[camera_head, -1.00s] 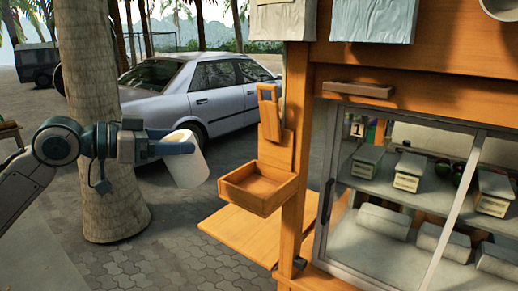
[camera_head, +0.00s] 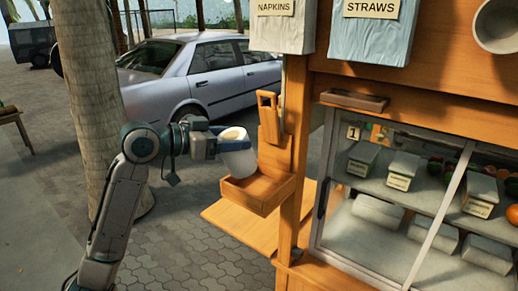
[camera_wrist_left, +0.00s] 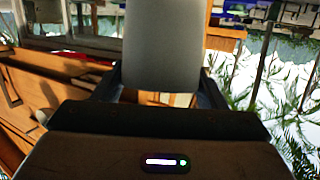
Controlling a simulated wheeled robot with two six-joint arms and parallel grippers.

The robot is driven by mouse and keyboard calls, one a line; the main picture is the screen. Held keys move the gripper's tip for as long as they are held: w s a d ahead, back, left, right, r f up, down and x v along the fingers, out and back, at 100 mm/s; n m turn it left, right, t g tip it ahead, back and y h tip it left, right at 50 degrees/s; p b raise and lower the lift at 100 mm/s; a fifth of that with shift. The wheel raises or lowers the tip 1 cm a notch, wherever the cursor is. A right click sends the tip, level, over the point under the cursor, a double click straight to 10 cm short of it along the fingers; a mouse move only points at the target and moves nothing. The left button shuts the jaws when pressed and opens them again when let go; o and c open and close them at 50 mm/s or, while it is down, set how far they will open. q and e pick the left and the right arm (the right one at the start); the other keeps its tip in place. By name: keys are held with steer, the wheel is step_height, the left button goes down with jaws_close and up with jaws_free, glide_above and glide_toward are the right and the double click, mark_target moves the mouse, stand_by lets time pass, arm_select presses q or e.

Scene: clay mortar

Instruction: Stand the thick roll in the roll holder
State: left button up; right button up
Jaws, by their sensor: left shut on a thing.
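The thick roll (camera_head: 238,158) is white with a pale tan core at its top end. My left gripper (camera_head: 234,141) is shut on it near its top, and the roll hangs slightly tilted. In the left wrist view the roll (camera_wrist_left: 163,50) shows as a grey shape between the fingers. The roll holder (camera_head: 262,203) is a shallow wooden tray with an upright back board, fixed to the side of the wooden stall. The roll's lower end is at the tray's back left in the head view; whether it touches the tray I cannot tell. My right gripper is not in view.
A wooden shelf (camera_head: 240,228) juts out below the holder. The stall post (camera_head: 294,150) stands right of it, with a glass case (camera_head: 392,195) beyond. Napkin (camera_head: 283,22) and straw (camera_head: 372,32) boxes hang above. Left of the holder is open pavement.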

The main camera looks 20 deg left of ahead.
mark_target(248, 155)
arm_select(q)
steer(key=shift+w+d+r+p, duration=0.2)
steer(key=shift+w+d+p, duration=0.45)
steer(key=shift+w+d, duration=0.45)
steer(key=f, duration=0.4)
steer(key=shift+w+d+p, duration=0.3)
steer(key=shift+w+p, duration=0.05)
steer(key=shift+p, duration=0.05)
steer(key=shift+w+f, duration=0.1)
steer(key=shift+f, duration=0.85)
steer(key=w+d+g+y+p, duration=0.1)
steer(key=p, duration=0.2)
steer(key=w+d+f+g+y+p, duration=0.1)
steer(key=p, duration=0.3)
steer(key=shift+w+f+g, duration=0.15)
steer(key=shift+g, duration=0.25)
steer(key=shift+d+f, duration=0.1)
